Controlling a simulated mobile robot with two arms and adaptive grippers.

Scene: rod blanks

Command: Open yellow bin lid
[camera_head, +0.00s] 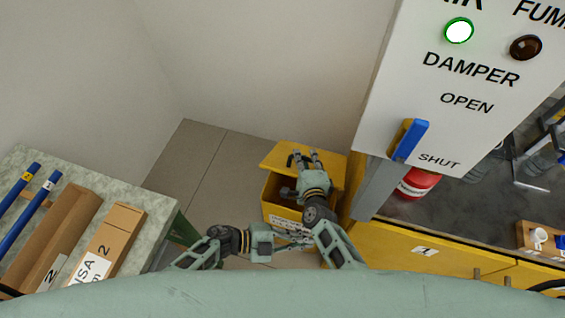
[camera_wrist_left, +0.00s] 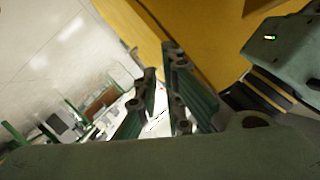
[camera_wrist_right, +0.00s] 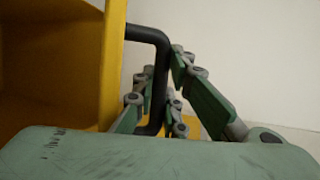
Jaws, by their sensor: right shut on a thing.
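The yellow bin (camera_head: 282,213) stands on the floor beside the yellow cabinet, with a label on its front. Its yellow lid (camera_head: 274,155) appears raised at an angle, and a darker opening shows below it. My right gripper (camera_head: 304,157) reaches over the bin and is shut on the black lid handle (camera_wrist_right: 157,75). In the right wrist view the handle bar passes between the fingers, beside a yellow panel. My left gripper (camera_head: 285,239) is in front of the bin. In the left wrist view its fingers (camera_wrist_left: 161,66) are apart with nothing between them. My right arm hides part of the bin.
A yellow cabinet (camera_head: 455,268) and a white panel (camera_head: 440,105) with a blue-handled lever (camera_head: 411,141) stand close on the right. A red canister (camera_head: 417,183) sits behind the lever. A bench (camera_head: 150,205) with cardboard boxes and blue rods is left. Floor between is clear.

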